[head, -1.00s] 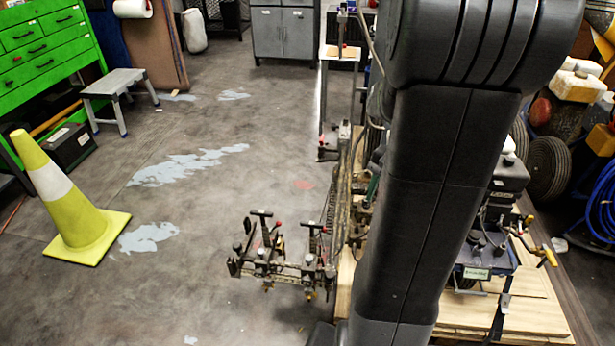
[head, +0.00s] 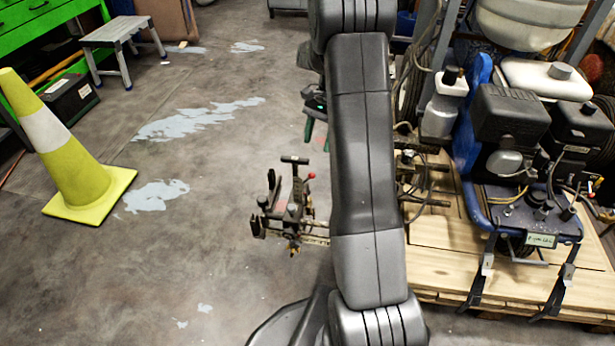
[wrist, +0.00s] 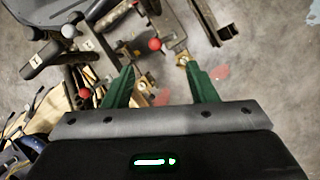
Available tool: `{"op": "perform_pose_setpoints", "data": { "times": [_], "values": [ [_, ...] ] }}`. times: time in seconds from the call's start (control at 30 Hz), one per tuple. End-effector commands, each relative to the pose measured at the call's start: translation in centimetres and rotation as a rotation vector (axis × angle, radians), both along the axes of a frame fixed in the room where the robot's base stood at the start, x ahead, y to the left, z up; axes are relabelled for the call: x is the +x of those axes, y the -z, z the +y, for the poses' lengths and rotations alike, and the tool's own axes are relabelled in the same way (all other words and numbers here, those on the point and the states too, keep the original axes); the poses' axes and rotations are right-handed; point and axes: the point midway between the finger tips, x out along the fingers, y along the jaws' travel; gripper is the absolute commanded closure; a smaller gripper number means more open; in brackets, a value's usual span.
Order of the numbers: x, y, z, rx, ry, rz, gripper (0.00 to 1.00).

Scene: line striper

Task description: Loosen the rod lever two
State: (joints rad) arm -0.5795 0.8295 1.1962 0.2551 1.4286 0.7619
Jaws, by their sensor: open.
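My gripper (wrist: 159,68) has its two green fingers apart and nothing between their tips. In the wrist view it points at the striper's rod-and-clamp assembly, with a red ball knob (wrist: 154,44) just beyond the fingers. A dark T-handle lever (wrist: 45,58) with small white tags beside it lies to the left of the fingers. I cannot tell which lever is number two. In the head view my gripper (head: 316,122) shows partly behind my arm, near the assembly's T-handle (head: 295,160) and red knob (head: 311,176). My arm hides part of the assembly.
The line striper's blue-framed body (head: 520,210) stands on a wooden pallet (head: 440,275) at the right. A yellow cone (head: 65,165) and a grey step stool (head: 112,35) stand at the left. The floor between cone and assembly is clear.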

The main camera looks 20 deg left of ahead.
Motion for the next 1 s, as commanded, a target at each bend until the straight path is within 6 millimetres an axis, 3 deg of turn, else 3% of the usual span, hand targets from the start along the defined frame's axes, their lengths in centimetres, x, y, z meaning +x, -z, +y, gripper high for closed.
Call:
{"op": "perform_pose_setpoints", "data": {
  "times": [0.03, 0.3, 0.5, 0.7, 1.0],
  "values": [
    [-0.5, 1.4, 0.0, -0.002, -0.001, 0.004, 0.48],
    [-2.7, 6.8, 0.3, -0.001, -0.002, 0.002, 0.48],
    [-3.9, 9.6, 0.4, -0.001, -0.002, 0.001, 0.48],
    [-4.4, 10.7, 0.5, -0.001, -0.001, 0.000, 0.48],
    [-4.5, 10.8, 0.5, 0.000, -0.001, 0.000, 0.50]
  ]
}}
